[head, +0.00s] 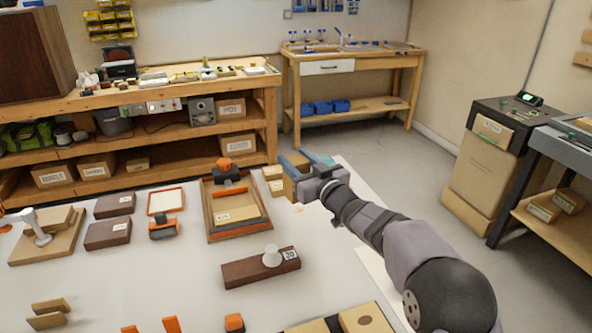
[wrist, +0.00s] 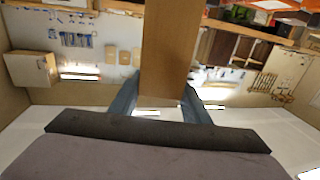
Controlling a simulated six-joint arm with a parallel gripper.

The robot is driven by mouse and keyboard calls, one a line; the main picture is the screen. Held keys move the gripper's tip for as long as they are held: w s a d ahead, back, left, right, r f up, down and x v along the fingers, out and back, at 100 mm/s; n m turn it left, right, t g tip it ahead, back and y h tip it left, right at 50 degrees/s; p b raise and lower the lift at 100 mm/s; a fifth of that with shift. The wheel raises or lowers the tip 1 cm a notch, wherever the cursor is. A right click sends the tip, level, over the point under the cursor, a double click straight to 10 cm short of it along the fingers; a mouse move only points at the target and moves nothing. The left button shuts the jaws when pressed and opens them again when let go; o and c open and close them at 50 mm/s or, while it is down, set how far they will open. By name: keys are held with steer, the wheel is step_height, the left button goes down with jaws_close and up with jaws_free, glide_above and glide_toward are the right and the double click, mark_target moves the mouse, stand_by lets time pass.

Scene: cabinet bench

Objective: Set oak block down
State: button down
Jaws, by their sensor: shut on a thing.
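The oak block (wrist: 165,45) is a plain brown wooden bar in the wrist view. It stands out lengthwise between the two blue-grey fingers of my gripper (wrist: 159,102). The fingers are shut on it, one on each side. In the head view my gripper (head: 304,160) is at the far right part of the white table (head: 345,215). There the block is mostly hidden by the fingers and wrist. I cannot tell whether it touches the table.
Small pale wood blocks (head: 272,173) sit just left of my gripper. A wooden tray (head: 238,208) with an orange-handled tool lies further left. A dark wood block (head: 258,268) with a white knob lies nearer. Bare white tabletop shows between these and my arm.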

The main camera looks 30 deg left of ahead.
steer(key=shift+w+d+r, duration=0.2)
steer(key=shift+w+d, duration=0.15)
steer(key=shift+d, duration=0.05)
steer(key=w+d+r+m+t+h, duration=0.1)
steer(key=w+d+r, duration=0.15)
steer(key=d, duration=0.35)
steer(key=w+d+r+m+t+h+p, duration=0.1)
steer(key=d+r+t, duration=0.15)
steer(key=d, duration=0.45)
steer(key=w+d+r+m+h, duration=0.1)
steer(key=w+d+r, duration=0.1)
steer(key=d+r, duration=0.3)
steer(key=s+f+n+g+y, duration=0.25)
steer(key=s+f, duration=0.25)
steer(key=s, duration=0.5)
steer(key=s+f+n+g+y, duration=0.25)
steer(key=s+f+g, duration=0.2)
steer(key=s, duration=0.45)
step_height(320, 180, down, 10)
steer(key=shift+a+f, duration=0.2)
